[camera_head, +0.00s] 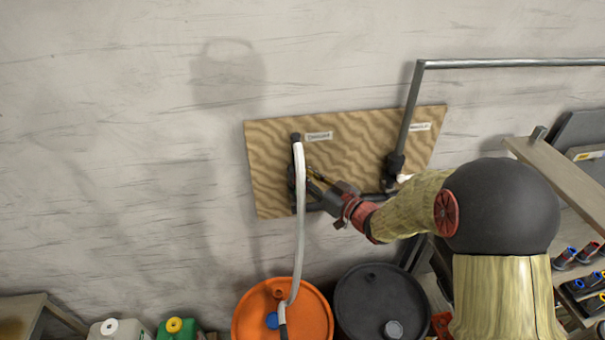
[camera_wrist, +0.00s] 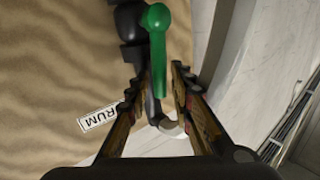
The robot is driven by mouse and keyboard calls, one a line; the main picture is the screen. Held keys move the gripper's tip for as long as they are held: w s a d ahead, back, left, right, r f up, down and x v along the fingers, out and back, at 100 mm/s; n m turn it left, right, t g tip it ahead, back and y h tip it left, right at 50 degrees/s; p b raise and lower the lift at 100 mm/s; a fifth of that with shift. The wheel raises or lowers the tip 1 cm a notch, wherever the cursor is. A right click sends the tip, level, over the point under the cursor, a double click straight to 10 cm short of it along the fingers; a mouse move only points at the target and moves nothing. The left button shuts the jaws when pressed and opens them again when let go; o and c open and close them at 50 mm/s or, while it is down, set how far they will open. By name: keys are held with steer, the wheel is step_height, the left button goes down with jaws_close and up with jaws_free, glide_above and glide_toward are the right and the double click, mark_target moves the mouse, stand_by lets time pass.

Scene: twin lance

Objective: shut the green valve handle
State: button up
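The green valve handle (camera_wrist: 158,52) shows in the wrist view at top centre. Its rounded end is at the top, and its lever runs down the picture beside a black pipe fitting (camera_wrist: 130,22). My gripper (camera_wrist: 160,76) is open, with one finger on each side of the handle's lower part. I cannot tell whether either finger touches it. In the head view, my gripper (camera_head: 312,180) is at the wooden board (camera_head: 268,186), just right of a pale hose (camera_head: 300,220). The green handle cannot be made out there.
The hose runs from the board down to an orange drum (camera_head: 258,310). A black drum (camera_head: 375,300) stands to its right. A grey pipe (camera_head: 411,100) rises at the board's right side. Shelving (camera_head: 570,185) is at far right. The wall left of the board is clear.

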jaws_close()
stand_by(0.6)
